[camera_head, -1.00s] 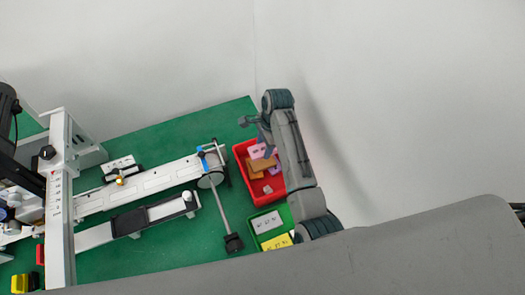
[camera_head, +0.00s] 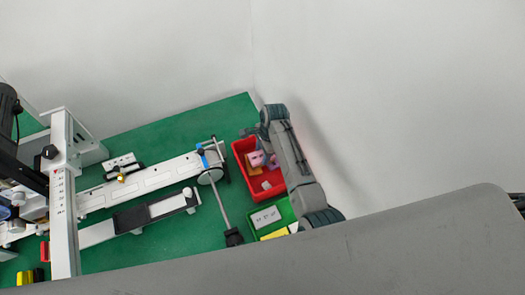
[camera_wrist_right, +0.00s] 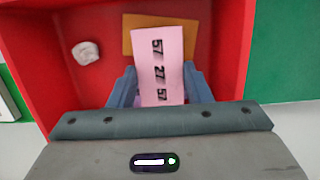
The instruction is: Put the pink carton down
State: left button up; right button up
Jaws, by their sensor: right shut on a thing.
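The pink carton (camera_wrist_right: 162,62), printed with black numbers, is between the two blue-grey fingers of my right gripper (camera_wrist_right: 161,88) in the right wrist view. The gripper is shut on it, over the red bin (camera_wrist_right: 72,70). In the head view my right gripper (camera_head: 265,140) is above the red bin (camera_head: 262,193), and its fingertips are hard to make out. A pink patch shows below it, beside a brown carton (camera_head: 253,163). That brown carton lies behind the pink one in the wrist view (camera_wrist_right: 193,45). Whether the pink carton touches the bin floor I cannot tell. My left gripper is out of view.
A small crumpled whitish thing (camera_wrist_right: 87,52) lies in the red bin. A green bin (camera_head: 284,211) with white and yellow cartons stands nearer. A white coder machine (camera_head: 150,182) on the green table (camera_head: 190,120) is to the left; a wall is behind.

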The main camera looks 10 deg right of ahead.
jog(key=shift+f, duration=0.2)
jog(key=o, duration=0.7)
jog(key=shift+r, duration=0.1)
jog(key=shift+r, duration=0.35)
jog(key=r+b, duration=0.1)
jog(key=r, duration=0.3)
jog(key=d+r+b, duration=0.1)
jog(key=r, duration=0.3)
jog(key=d+r, duration=0.1)
jog(key=r, duration=0.3)
jog(key=shift+w+d+b, duration=0.2)
jog(key=shift+w+b, duration=0.05)
jog(key=shift+b, duration=0.15)
jog(key=shift+f, duration=0.1)
